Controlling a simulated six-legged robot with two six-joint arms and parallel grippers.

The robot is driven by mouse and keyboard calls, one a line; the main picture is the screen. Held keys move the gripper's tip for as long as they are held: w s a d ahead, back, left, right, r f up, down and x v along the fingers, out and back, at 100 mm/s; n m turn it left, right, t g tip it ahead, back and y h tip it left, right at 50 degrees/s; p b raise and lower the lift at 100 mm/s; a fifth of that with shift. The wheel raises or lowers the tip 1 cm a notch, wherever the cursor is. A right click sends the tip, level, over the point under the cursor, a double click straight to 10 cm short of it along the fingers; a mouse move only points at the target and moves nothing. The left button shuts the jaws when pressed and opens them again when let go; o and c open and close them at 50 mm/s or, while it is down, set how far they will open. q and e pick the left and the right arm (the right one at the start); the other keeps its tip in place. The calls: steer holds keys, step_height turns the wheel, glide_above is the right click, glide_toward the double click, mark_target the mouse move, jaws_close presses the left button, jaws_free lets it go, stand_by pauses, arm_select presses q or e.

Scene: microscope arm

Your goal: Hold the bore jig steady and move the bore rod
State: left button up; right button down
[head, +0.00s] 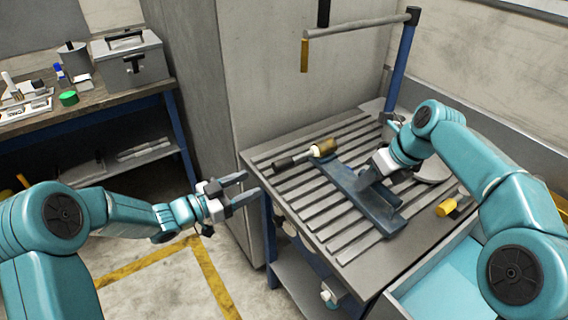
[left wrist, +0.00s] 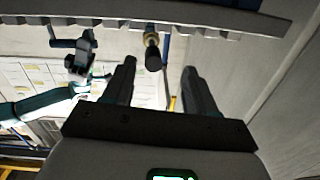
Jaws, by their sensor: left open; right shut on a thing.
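The bore jig (head: 343,177) is a long blue-grey bar on the slatted table. My right gripper (head: 370,174) is shut on its middle part, and the fingertips are partly hidden. The bore rod (head: 298,158) has a black grip at its left end and a brass-coloured thick part at its right, near the far end of the jig. I cannot tell whether it touches the jig. My left gripper (head: 249,184) is open and empty, off the table's left edge. In the left wrist view the rod's dark end (left wrist: 153,59) shows between the open fingers (left wrist: 159,72), beyond them.
The slatted table (head: 345,238) has a blue post (head: 401,65) with a crossbar and hanging handle at the back. A yellow-ended thing (head: 446,207) lies at right, by an open drawer (head: 445,272). A bench with a grey toolbox (head: 130,62) stands at left.

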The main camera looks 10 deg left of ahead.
mark_target(284, 163)
arm_select(q)
steer(key=w+d, duration=0.2)
steer(key=w+d+r+m+h, duration=0.1)
steer(key=w+d, duration=0.2)
steer(key=w+d+r+m, duration=0.1)
steer(key=w+d, duration=0.1)
steer(key=d, duration=0.1)
steer(key=shift+w+d+r+g, duration=0.15)
steer(key=shift+w+r+g, duration=0.1)
steer(key=shift+g, duration=0.15)
